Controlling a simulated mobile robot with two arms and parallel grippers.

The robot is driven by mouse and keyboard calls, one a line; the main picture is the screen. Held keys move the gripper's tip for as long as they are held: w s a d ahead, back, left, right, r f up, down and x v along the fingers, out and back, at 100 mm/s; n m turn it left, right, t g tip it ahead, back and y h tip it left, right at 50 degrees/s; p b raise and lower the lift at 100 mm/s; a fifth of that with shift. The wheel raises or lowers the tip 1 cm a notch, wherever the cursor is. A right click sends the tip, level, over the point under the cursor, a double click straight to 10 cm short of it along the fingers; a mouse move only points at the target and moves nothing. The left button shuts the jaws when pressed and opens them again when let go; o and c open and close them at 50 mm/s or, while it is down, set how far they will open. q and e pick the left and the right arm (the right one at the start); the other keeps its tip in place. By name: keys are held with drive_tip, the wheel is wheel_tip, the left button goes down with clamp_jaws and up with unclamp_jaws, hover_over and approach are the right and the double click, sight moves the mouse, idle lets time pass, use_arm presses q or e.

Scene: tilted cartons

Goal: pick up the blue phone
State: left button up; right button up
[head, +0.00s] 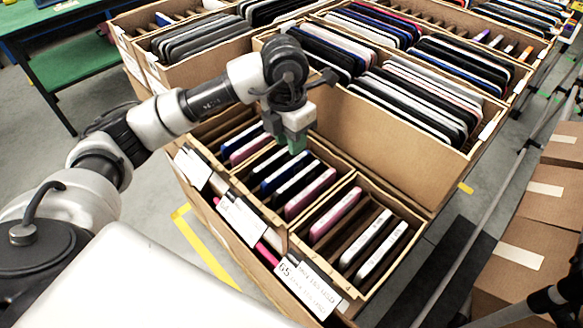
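Phones stand tilted in rows in the front carton (343,186). A blue-edged phone (280,172) leans in its middle section, between dark phones and a pink phone (310,193). Another blue-edged phone (241,136) stands farther back left, beside a pink one (250,149). Which one is the task's phone I cannot tell. My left gripper (296,146) points down over the back of this carton, close above the phones' tops. Its fingers look small and partly merged, so its opening is unclear. My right gripper is not in view.
Cartons packed with phones stand behind (345,128) and at back left (190,58); the nearer one's wall rises behind my gripper. Paper labels (243,222) hang on the front carton. Closed brown boxes (522,257) stand at right beyond a metal rail. A green table (75,70) is at back left.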

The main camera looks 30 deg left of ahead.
sight(285, 168)
use_arm(q)
drive_tip(key=shift+y, duration=0.4)
drive_tip(key=f, duration=0.2)
drive_tip(key=a+f+p, duration=0.1)
drive_tip(key=f, duration=0.2)
drive_tip(key=shift+a, duration=0.2)
wheel_tip(285, 168, down, 4)
drive_tip(key=shift+f+p, duration=0.1)
drive_tip(key=shift+p, duration=0.8)
drive_tip(key=shift+a+f, duration=0.1)
drive_tip(key=shift+f, duration=0.45)
clamp_jaws()
